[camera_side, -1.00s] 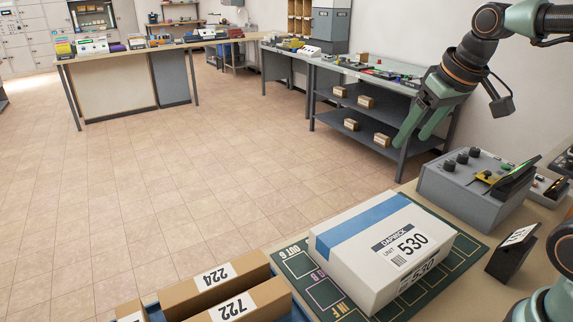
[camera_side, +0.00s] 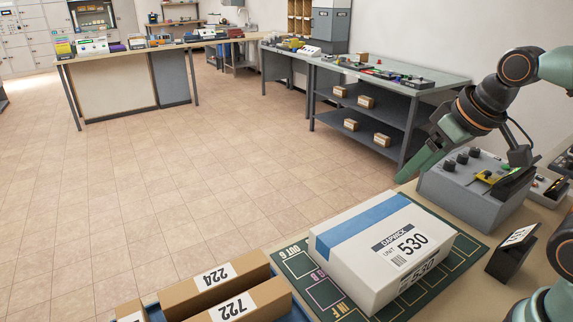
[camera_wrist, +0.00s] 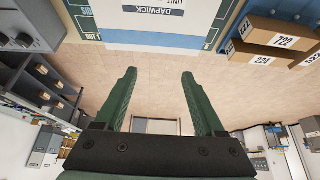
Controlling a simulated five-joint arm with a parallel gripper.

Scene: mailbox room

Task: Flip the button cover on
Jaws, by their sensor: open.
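The grey control box (camera_side: 470,190) stands at the right of the bench, with several black knobs on its sloped top. A dark button cover (camera_side: 514,184) stands tilted up at the box's right end, beside a small yellow plate (camera_side: 486,176). The button itself is too small to make out. My gripper (camera_side: 404,174) is open and empty, in the air at the left of the control box, fingers pointing down and left. In the wrist view both fingers of my gripper (camera_wrist: 159,75) are spread with nothing between them. Part of the control box (camera_wrist: 28,22) shows at the upper left there.
A white parcel (camera_side: 375,245) marked 530 lies on a green mat (camera_side: 466,245) in front. Brown parcels (camera_side: 215,285) sit in a blue tray at the front left. A small black stand (camera_side: 508,258) is near the box. A grey shelf table (camera_side: 435,82) stands behind.

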